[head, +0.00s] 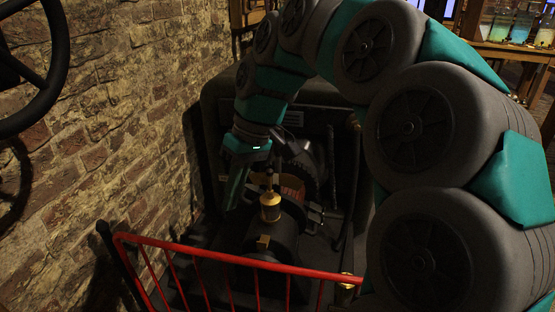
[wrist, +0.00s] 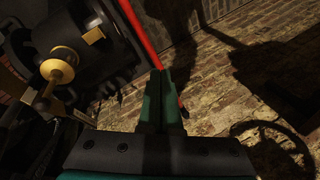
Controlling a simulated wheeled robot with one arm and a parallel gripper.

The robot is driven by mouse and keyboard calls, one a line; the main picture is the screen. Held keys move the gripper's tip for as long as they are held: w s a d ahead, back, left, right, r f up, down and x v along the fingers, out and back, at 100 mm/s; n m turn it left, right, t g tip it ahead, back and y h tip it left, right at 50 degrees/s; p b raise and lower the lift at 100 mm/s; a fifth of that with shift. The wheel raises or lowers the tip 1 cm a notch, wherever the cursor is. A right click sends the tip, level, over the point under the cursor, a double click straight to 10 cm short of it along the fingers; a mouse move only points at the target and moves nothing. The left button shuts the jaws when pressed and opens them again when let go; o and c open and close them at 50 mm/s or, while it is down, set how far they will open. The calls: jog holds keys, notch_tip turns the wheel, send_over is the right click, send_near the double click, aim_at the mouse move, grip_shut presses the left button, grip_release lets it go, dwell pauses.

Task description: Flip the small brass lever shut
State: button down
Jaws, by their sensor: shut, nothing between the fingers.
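A brass fitting (head: 270,206) stands upright on the dark machine, with a pale stem above it. In the wrist view the brass fitting (wrist: 59,66) is at upper left. A smaller brass piece (head: 263,242) sits in front of it, and the small brass piece also shows in the wrist view (wrist: 93,36). I cannot tell which part is the lever or its position. My gripper (head: 233,203) points down just left of the fitting. In the wrist view my gripper (wrist: 160,74) has its teal fingers together, empty and apart from the brass parts.
A red railing (head: 225,255) crosses in front of the machine (head: 262,222). A brick wall (head: 110,110) is close on the left, with a dark handwheel (head: 58,70) at upper left. Shelves with coloured jars (head: 520,33) stand far back right.

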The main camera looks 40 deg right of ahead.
jog(key=d+r+t, duration=0.2)
jog(key=d+r, duration=0.1)
jog(key=d, duration=0.9)
jog(key=w+d+r+m+t+y, duration=0.1)
jog(key=d+r+t, duration=0.1)
jog(key=d, duration=1.1)
jog(key=shift+w+r+m, duration=0.3)
jog(key=shift+r, duration=0.3)
jog(key=shift+d, duration=0.1)
jog(key=b, duration=0.3)
send_near(270, 182)
notch_tip(270, 182, down, 3)
jog(key=w+d, duration=0.2)
jog(key=w, duration=0.1)
jog(key=shift+a+f, duration=0.15)
jog(key=shift+a, duration=0.55)
jog(key=shift+a+f, duration=0.15)
jog(key=shift+a, duration=0.55)
